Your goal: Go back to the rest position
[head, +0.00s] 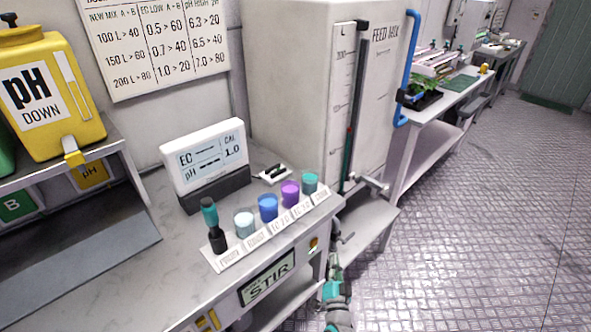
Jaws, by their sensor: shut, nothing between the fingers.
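Part of my arm, grey with teal joint caps, shows at the bottom centre, just right of the bench's front corner. I cannot make out my gripper or its fingers in this view. No object is seen held. The bench (180,285) beside the arm carries a white labelled strip (222,262) with a dark teal-topped probe (211,228) and several small cups, among them a blue cup (268,207) and a purple cup (290,193).
An EC/pH meter (205,155) stands behind the cups. A yellow pH DOWN jug (48,95) sits on a shelf at left. The FEED MIX tank (290,70) stands beyond the bench, with a blue pipe (408,70). The metal floor (480,220) at right is clear.

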